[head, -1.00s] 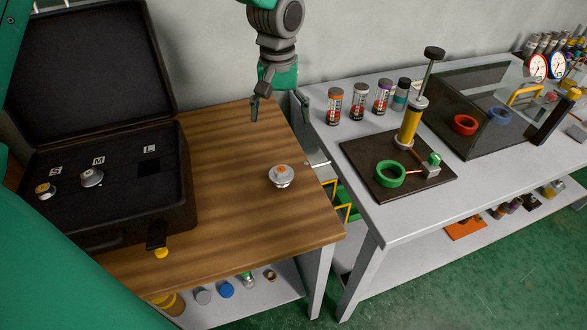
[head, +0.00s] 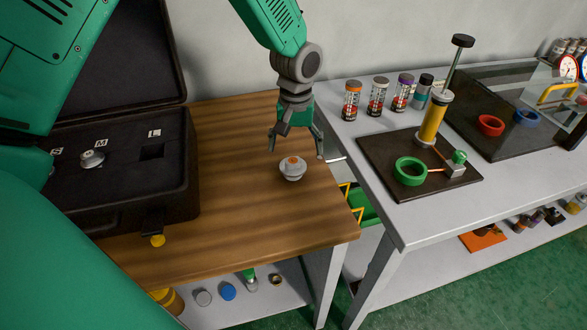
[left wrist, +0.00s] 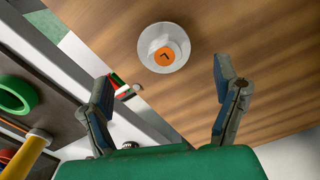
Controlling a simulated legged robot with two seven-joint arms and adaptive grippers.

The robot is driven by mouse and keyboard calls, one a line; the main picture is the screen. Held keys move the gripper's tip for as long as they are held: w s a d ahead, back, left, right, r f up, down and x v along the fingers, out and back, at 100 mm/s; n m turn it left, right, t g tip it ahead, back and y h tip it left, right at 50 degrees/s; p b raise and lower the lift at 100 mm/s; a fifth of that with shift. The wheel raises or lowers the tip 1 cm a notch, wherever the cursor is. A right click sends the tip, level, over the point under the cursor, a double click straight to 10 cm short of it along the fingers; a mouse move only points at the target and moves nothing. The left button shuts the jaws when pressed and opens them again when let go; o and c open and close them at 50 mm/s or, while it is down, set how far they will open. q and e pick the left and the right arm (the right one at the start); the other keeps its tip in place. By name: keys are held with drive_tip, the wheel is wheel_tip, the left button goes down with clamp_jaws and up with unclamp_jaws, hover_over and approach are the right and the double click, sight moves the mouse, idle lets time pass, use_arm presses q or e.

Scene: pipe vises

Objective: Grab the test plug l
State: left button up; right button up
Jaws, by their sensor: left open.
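The test plug l (head: 292,168) stands on the wooden table top (head: 240,215), a round pale metal piece with an orange centre. In the left wrist view the plug (left wrist: 164,48) shows a dark L on its orange disc. My left gripper (head: 297,152) is open and empty, just behind and above the plug. In the left wrist view the open fingers (left wrist: 165,92) stand wide apart, with the plug beyond their tips and roughly between them. My right gripper does not show.
An open black case (head: 130,210) stands on the left, with slots marked S, M and L; the L slot is empty and a plug (head: 92,159) sits at M. A grey table on the right bears a yellow pump (head: 433,118), a green ring (head: 410,171) and several small bottles.

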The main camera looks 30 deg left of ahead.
sight(293, 160)
use_arm(q)
wheel_tip(293, 160, down, 2)
drive_tip(key=shift+s+a+f, duration=0.1)
drive_tip(key=shift+f, duration=1.25)
drive_tip(key=shift+s+a+f, duration=0.1)
drive_tip(key=shift+f, duration=1.2)
drive_tip(key=c, duration=1.4)
